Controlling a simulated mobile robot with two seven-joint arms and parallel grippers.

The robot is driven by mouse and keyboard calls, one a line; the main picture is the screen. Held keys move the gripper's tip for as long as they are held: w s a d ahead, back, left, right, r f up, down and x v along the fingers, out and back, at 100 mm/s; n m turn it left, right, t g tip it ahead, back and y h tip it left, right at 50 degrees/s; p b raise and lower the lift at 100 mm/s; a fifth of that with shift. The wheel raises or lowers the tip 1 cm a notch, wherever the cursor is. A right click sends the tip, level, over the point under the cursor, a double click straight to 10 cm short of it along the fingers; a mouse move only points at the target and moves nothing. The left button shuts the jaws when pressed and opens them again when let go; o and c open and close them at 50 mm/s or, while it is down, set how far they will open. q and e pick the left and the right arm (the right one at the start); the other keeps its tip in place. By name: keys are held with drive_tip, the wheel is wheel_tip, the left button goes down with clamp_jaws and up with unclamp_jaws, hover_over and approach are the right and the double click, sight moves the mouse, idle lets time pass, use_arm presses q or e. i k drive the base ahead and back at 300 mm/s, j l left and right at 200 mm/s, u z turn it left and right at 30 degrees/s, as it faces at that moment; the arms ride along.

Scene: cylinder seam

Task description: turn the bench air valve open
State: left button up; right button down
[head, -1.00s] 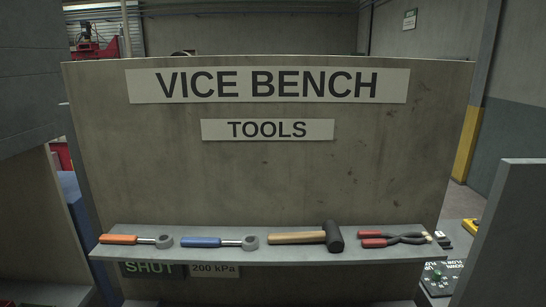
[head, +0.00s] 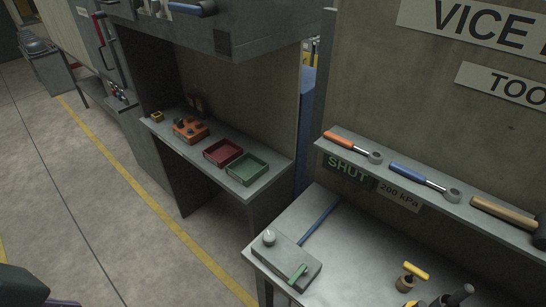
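The vice bench (head: 350,250) is at the lower right of the head view. On its left end sits a grey box (head: 282,262) with a pale round knob (head: 269,237) and a green lever (head: 298,273). A blue pipe or bar (head: 320,222) runs from near the box toward the back panel. A brass fitting with a yellow handle (head: 414,271) stands further right. I cannot tell for sure which of these is the air valve. A SHUT sign (head: 347,170) and a 200 kPa plate (head: 400,199) are under the tool shelf.
The tool shelf (head: 455,205) juts out above the bench, holding orange and blue tools and a hammer. Left of it, another bench carries a red tray (head: 222,152) and a green tray (head: 246,169). Open floor (head: 90,190) with a yellow line lies left.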

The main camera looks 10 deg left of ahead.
sight(303, 270)
drive_tip(key=i+l+u, duration=0.1)
drive_tip(key=l+u, duration=0.2)
drive_tip(key=j+z, duration=0.35)
drive_tip(key=j, duration=0.15)
drive_tip(key=k+j+z, duration=0.1)
drive_tip(key=j+z, duration=0.25)
drive_tip(key=i+j+z, duration=0.2)
drive_tip(key=j, duration=0.25)
drive_tip(key=j+z, duration=0.2)
drive_tip(key=j, duration=0.2)
drive_tip(key=i+j+z, duration=0.15)
drive_tip(key=j, duration=0.35)
